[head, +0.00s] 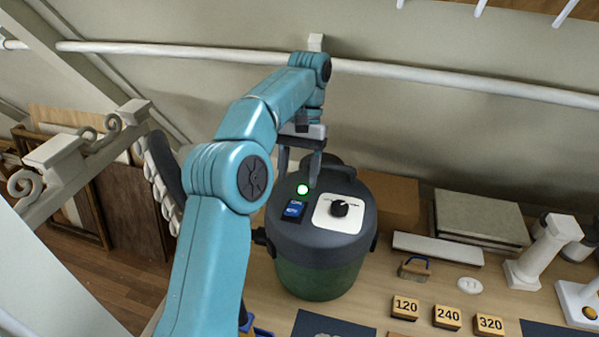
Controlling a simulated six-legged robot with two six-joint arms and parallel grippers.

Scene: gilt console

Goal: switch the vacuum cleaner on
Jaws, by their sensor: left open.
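The vacuum cleaner (318,278) stands upright on the table, with a dark grey lid and a green tank. On its lid are a blue rocker switch (294,209), a lit green lamp (303,189) and a black knob (340,208) on a white plate. My left gripper (299,172) is open above the back left of the lid, behind the switch and the lamp. One fingertip shows close to the lamp; I cannot tell whether it touches the lid. My right gripper is not in view.
Blocks marked 120 (405,307), 240 (447,317) and 320 (489,324) lie at the front right. A small brush (414,268), a white column (541,252) and a stack of boards (481,219) stand right of the vacuum. Frames lean at the left.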

